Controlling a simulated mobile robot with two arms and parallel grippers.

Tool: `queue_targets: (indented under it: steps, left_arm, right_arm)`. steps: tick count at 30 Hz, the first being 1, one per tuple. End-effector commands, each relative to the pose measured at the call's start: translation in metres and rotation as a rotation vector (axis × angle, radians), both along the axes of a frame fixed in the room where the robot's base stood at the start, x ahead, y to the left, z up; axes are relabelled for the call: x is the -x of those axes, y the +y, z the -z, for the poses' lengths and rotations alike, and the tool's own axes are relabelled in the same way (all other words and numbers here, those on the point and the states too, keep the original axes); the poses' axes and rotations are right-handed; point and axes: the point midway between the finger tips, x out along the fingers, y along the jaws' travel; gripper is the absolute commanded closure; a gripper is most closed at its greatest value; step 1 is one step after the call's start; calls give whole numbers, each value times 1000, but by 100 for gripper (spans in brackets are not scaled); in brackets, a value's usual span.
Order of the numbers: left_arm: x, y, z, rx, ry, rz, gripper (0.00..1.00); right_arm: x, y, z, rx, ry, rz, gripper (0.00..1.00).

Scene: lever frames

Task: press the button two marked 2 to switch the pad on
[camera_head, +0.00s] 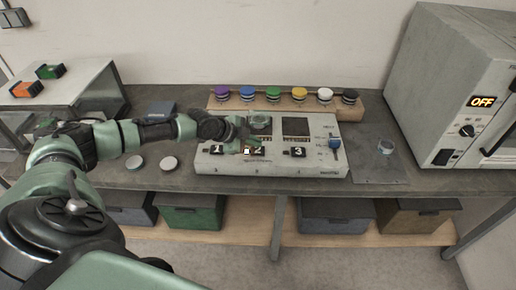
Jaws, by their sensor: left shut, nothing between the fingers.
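The white control panel (325,166) sits on the grey bench with three number plates, 1, 2 and 3, along its front. The button marked 2 (257,151) is in the middle, partly hidden by my gripper. My left gripper (247,150) is shut and empty, its tip at or just above the left part of button 2; I cannot tell whether it touches. The button marked 1 (217,149) is to its left and the button marked 3 (298,152) to its right. Dark pads lie behind the plates; the right one (295,127) shows clearly. My right gripper is not in view.
An oven reading OFF (482,101) stands at right. Bins sit on the shelf below.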

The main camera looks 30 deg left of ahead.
Motion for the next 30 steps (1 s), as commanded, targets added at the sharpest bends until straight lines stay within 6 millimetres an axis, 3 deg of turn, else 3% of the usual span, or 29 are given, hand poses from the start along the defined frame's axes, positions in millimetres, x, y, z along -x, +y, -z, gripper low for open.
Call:
queue_targets:
  steps: [11, 25, 30]
  left_arm:
    - [0, 0, -6, 0, 0, 0, 100]
    - [0, 0, -53, -1, -1, 0, 100]
    - [0, 0, -61, 0, 0, 0, 100]
  right_arm:
    - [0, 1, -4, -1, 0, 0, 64]
    - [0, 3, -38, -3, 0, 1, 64]
    - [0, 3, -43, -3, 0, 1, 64]
